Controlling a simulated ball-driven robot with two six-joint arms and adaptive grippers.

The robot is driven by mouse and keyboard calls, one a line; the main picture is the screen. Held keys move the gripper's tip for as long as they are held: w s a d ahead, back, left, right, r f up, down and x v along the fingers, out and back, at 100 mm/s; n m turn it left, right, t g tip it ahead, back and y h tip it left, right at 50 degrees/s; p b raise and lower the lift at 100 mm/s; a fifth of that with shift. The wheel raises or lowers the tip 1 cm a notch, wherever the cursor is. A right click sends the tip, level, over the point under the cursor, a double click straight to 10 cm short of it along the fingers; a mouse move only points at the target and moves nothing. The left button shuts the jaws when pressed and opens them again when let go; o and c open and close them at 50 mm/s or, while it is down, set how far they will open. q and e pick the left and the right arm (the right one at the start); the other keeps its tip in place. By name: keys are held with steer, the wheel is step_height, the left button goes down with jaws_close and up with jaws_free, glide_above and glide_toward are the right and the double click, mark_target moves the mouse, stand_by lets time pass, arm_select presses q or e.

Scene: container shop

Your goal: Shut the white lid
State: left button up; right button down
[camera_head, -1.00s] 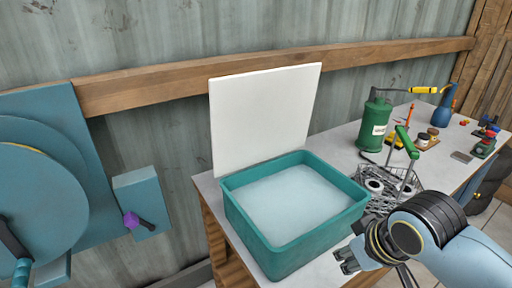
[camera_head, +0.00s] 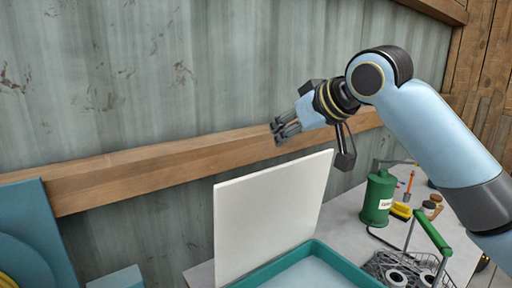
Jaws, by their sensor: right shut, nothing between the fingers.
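The white lid (camera_head: 268,212) stands open and near upright at the back edge of the teal tub (camera_head: 318,255). Only the back part of the tub shows, with pale contents inside; its front is cut off by the bottom of the picture. My right gripper (camera_head: 277,131) is shut and empty, raised above the lid's top edge near the wall, pointing left. It appears apart from the lid. My left gripper is not in view.
A green canister (camera_head: 378,198) stands on the grey bench (camera_head: 345,211) to the right. A wire basket (camera_head: 410,268) with a green handle and rolls sits beside the tub. A wooden rail (camera_head: 150,172) runs along the wall behind.

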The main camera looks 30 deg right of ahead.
steer(key=p+x, duration=0.1)
steer(key=x, duration=0.2)
steer(key=shift+w, duration=0.1)
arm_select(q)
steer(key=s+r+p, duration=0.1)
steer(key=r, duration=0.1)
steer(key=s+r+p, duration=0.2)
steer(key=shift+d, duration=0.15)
arm_select(e)
steer(key=f, duration=0.2)
steer(key=w+f, duration=0.1)
steer(key=f, duration=0.1)
steer(key=shift+a+f, duration=0.1)
steer(key=shift+f, duration=0.15)
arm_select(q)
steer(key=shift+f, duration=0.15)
arm_select(e)
steer(key=shift+w, duration=0.1)
